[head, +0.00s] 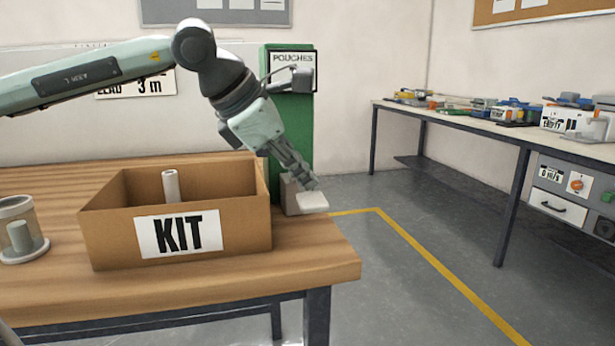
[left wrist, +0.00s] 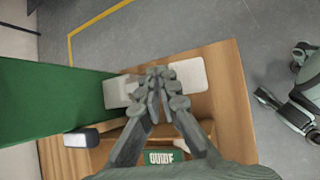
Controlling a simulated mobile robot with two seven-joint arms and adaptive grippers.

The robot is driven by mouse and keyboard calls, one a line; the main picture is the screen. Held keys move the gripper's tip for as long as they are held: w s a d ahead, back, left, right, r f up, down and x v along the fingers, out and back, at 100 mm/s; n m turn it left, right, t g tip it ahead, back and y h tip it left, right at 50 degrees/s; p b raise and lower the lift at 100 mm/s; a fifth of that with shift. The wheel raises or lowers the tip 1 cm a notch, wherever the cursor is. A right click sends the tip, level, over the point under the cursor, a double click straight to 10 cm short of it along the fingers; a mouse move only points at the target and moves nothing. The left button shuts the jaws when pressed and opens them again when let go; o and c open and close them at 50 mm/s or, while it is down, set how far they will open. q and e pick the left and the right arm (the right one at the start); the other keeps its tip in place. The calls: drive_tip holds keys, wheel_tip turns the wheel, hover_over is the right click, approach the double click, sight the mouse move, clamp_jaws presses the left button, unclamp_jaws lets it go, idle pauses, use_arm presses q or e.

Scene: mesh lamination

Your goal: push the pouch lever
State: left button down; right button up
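The green pouch dispenser (head: 301,135) with a POUCHES sign stands at the table's back edge, behind the kit box. A grey block (head: 290,196) sits at its foot, with a pale flat plate (head: 313,202) in front; I cannot tell which part is the lever. My left gripper (head: 312,184) points down right over the plate, its fingers together and empty. In the left wrist view the fingertips (left wrist: 160,72) lie between the block (left wrist: 118,90) and the plate (left wrist: 190,75); contact is unclear. Part of my other arm (left wrist: 290,105) seems to show at the right edge there.
The open cardboard KIT box (head: 92,232) holds a white roll (head: 171,186) and a green GUIDE item (left wrist: 160,157). A clear jar (head: 20,235) stands left of it. A bench (head: 450,115) with several items stands right, across open floor.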

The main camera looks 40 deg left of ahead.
sight(304, 191)
use_arm(q)
drive_tip(key=shift+s+d+f, duration=0.15)
drive_tip(key=shift+f, duration=0.2)
drive_tip(key=shift+r, duration=0.2)
drive_tip(key=shift+w+a+r+p, duration=0.1)
drive_tip(key=shift+w+r+p, duration=0.05)
drive_tip(key=shift+r+p, duration=0.45)
drive_tip(key=shift+w+a+r+p, duration=0.15)
drive_tip(key=shift+r+p, duration=0.2)
drive_tip(key=shift+r, duration=0.4)
drive_tip(key=shift+w+a+r+p, duration=0.1)
drive_tip(key=shift+r+p, duration=0.4)
drive_tip(key=shift+r, duration=0.2)
drive_tip(key=shift+r, duration=0.1)
drive_tip(key=r+p, duration=0.2)
drive_tip(key=r, duration=0.1)
drive_tip(key=a+r+p, duration=0.1)
drive_tip(key=p, duration=0.1)
drive_tip(key=shift+w+r, duration=0.35)
drive_tip(key=shift+w, duration=0.05)
idle(0.6)
